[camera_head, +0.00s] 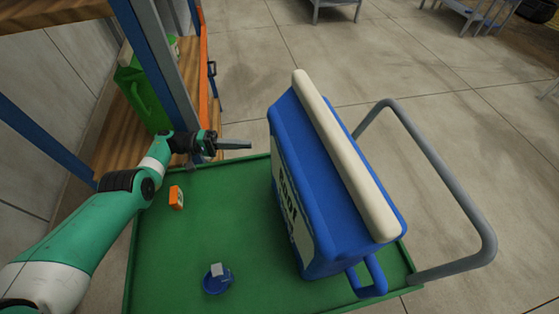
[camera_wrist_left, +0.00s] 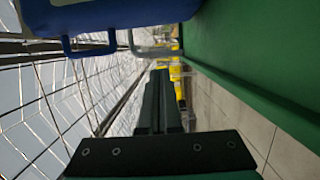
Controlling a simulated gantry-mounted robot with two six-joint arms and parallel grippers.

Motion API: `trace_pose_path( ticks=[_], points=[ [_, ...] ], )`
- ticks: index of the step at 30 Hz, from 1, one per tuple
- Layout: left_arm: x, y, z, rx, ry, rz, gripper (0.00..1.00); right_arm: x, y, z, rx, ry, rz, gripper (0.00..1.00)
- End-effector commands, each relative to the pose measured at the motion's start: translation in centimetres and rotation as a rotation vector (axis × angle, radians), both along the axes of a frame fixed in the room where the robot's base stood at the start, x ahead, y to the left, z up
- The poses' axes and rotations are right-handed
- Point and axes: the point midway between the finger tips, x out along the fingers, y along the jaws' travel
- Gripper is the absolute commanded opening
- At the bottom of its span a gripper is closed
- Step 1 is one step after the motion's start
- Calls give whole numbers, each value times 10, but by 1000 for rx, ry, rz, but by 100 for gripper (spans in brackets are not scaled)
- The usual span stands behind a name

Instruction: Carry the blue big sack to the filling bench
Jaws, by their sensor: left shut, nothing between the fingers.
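The blue big sack (camera_head: 315,190) stands on the green cart deck (camera_head: 170,255), leaning slightly in the picture, with a cream roll along its top and a pale label on its left face. A blue loop handle sticks out at its lower right. In the left wrist view the sack (camera_wrist_left: 90,14) shows at the upper left with its handle. My left gripper (camera_head: 248,146) is shut and empty, left of the sack's upper part and apart from it. Its fingers (camera_wrist_left: 158,75) also show in the wrist view. My right gripper is not in view. I cannot identify the filling bench.
An orange box (camera_head: 176,197) and a small blue dish (camera_head: 216,279) with a grey block lie on the deck. The cart's grey push handle (camera_head: 440,170) rises at the right. A shelf rack with a green container (camera_head: 146,95) stands at the left. Open floor lies beyond.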

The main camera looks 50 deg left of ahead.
Motion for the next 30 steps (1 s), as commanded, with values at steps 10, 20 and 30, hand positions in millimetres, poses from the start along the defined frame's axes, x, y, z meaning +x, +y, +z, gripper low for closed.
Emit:
trace_pose_path(
  ticks=[10,20,30],
  points=[
    [24,-23,3,4,-4,-3,0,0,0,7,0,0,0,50],
    [77,-74,0,5,-6,-2,0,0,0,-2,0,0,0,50],
    [56,-102,4,4,-6,2,0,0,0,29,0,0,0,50]
  ],
)
